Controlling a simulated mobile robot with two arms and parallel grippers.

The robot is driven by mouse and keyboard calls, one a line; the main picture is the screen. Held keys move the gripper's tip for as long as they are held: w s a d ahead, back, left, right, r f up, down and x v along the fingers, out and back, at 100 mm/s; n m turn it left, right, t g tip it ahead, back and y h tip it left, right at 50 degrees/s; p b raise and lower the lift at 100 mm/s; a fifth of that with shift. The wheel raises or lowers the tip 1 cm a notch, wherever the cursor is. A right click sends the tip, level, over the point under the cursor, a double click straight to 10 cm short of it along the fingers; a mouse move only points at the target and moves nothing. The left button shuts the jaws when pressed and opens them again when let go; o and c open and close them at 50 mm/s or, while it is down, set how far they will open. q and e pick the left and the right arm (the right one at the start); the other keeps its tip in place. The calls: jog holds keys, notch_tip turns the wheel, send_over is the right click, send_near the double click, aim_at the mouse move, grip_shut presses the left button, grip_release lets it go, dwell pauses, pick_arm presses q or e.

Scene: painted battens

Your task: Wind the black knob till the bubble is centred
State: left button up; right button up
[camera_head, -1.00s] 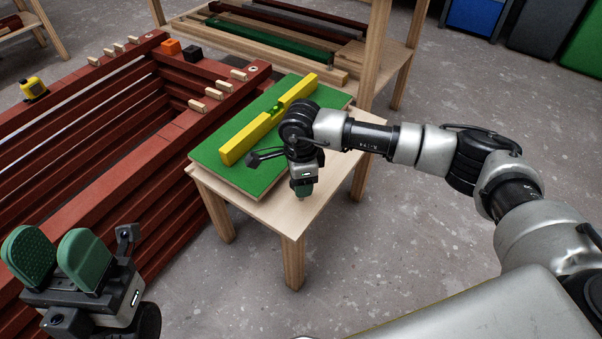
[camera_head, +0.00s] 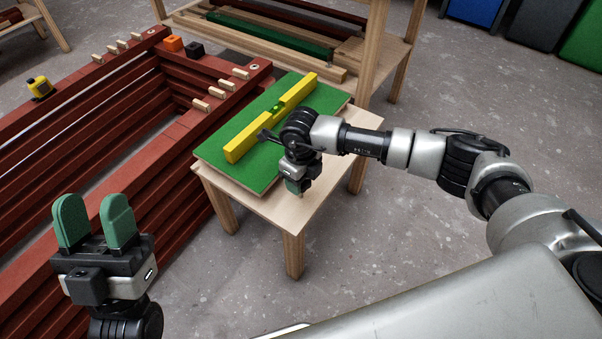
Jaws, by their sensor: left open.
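A yellow spirit level (camera_head: 247,141) lies diagonally on a green board (camera_head: 225,170) on a small wooden table (camera_head: 292,220). Its green vial (camera_head: 277,107) shows near the middle, but the bubble is too small to place. My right gripper (camera_head: 295,189) points down at the board's near right edge, beside the level. Its wrist covers that edge, and I cannot tell whether its green fingers are apart or hold anything. No black knob can be made out; that area is hidden. My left gripper (camera_head: 95,212) is open and empty, fingers up, at the lower left, away from the table.
Dark red battens (camera_head: 110,165) are stacked left of the table, with wooden pegs, an orange block (camera_head: 172,43), a black block (camera_head: 194,49) and a yellow tape measure (camera_head: 40,88) on top. A wooden rack (camera_head: 375,50) stands behind. The floor at right is clear.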

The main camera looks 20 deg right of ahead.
pick_arm(q)
jog(key=shift+w+d+f+g+y+p, duration=0.15)
jog(key=shift+w+f+g, duration=0.2)
jog(key=shift+w+g, duration=0.2)
jog(key=shift+w+f+g+y+p, duration=0.15)
jog(key=shift+w+f+g, duration=0.2)
jog(key=shift+w+g, duration=0.15)
pick_arm(e)
jog(key=shift+m, duration=0.6)
jog(key=o, duration=0.9)
jog(key=shift+r, duration=0.1)
